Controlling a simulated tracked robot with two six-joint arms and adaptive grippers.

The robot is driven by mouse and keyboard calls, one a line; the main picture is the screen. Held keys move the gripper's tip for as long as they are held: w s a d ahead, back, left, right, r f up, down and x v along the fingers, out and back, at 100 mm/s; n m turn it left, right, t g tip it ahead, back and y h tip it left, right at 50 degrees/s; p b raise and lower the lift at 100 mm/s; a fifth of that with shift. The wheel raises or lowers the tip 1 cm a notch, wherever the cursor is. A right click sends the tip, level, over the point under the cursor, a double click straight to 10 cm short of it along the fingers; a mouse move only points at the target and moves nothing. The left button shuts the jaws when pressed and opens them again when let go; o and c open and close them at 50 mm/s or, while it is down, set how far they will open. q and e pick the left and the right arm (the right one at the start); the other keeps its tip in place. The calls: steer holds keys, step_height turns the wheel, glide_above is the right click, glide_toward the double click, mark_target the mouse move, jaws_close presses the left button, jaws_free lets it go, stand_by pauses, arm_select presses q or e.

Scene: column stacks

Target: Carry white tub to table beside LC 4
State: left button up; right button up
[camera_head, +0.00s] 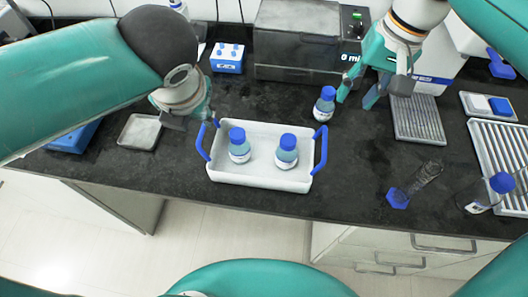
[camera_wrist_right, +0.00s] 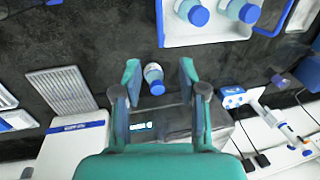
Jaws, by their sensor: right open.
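The white tub (camera_head: 262,178) has blue handles and stands on the dark bench with two blue-capped bottles (camera_head: 238,147) (camera_head: 287,152) inside. Part of it shows in the right wrist view (camera_wrist_right: 205,38). My left gripper (camera_head: 205,112) is by the tub's left handle; its fingers are mostly hidden by its wrist. My right gripper (camera_head: 358,97) is open and empty, beside a third blue-capped bottle (camera_head: 325,103) on the bench. In the right wrist view that bottle (camera_wrist_right: 154,78) appears between the open fingers (camera_wrist_right: 160,77). I cannot read an LC 4 label anywhere.
A dark box-shaped device (camera_head: 296,40) stands behind the tub. A metal rack (camera_head: 418,120) and a clear cylinder with a blue base (camera_head: 425,175) are to the right. A shallow metal tray (camera_head: 140,131) lies left. Bare bench lies between tub and cylinder.

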mark_target(202, 131)
arm_select(q)
steer(key=x, duration=1.6)
arm_select(e)
steer(key=a+f, duration=0.1)
steer(key=f, duration=0.4)
steer(key=a+f, duration=0.1)
steer(key=f, duration=0.4)
steer(key=a+f, duration=0.1)
steer(key=f, duration=0.4)
steer(key=shift+f, duration=0.4)
arm_select(q)
jaws_close()
arm_select(e)
jaws_close()
